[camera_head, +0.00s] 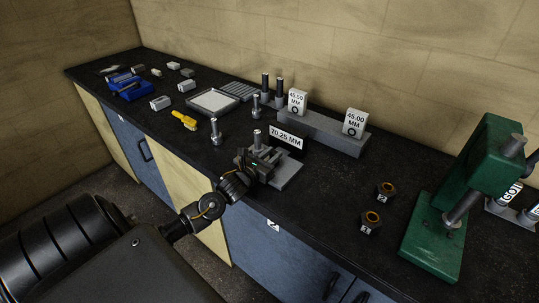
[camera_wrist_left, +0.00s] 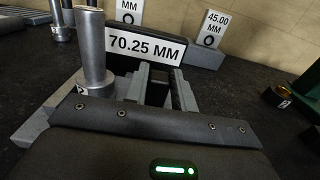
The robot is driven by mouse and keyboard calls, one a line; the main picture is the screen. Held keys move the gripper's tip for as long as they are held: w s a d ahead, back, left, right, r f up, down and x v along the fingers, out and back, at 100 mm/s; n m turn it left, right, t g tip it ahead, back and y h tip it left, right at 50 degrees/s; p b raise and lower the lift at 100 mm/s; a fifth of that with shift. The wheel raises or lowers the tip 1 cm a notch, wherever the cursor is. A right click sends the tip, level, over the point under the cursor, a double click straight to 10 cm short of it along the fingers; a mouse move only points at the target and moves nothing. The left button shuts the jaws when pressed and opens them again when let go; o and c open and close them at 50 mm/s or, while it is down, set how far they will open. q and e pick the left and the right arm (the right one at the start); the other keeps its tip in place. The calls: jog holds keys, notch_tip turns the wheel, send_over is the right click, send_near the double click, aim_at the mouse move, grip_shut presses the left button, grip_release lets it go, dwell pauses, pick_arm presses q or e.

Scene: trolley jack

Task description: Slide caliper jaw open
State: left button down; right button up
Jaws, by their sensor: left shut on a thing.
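The grey caliper fixture (camera_head: 287,176) sits near the front edge of the dark bench, in front of a display sign (camera_head: 286,138) reading 70.25 MM. The sign also shows in the left wrist view (camera_wrist_left: 146,47). My left gripper (camera_head: 262,166) is down at the fixture and shut on a part of it that looks like the caliper jaw; the exact contact is hard to see. In the left wrist view, grey upright bars (camera_wrist_left: 186,92) stand just beyond my gripper's dark body. A steel pin (camera_wrist_left: 95,50) stands upright beside them. My right gripper is not in view.
Behind the fixture, a long grey block (camera_head: 320,132) carries tags marked 45.50 and 45.00 MM. Two hex nuts (camera_head: 370,222) and a green press (camera_head: 440,236) stand right. Bench between fixture and nuts is clear.

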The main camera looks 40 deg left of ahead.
pick_arm(q)
jog(key=c, duration=1.4)
grip_release()
jog(key=shift+d, duration=0.3)
jog(key=shift+c, duration=0.2)
jog(key=shift+a, duration=0.1)
jog(key=s+b, duration=0.3)
jog(key=s, duration=0.7)
jog(key=shift+f, duration=0.15)
jog(key=shift+s, duration=0.4)
jog(key=shift+d, duration=0.2)
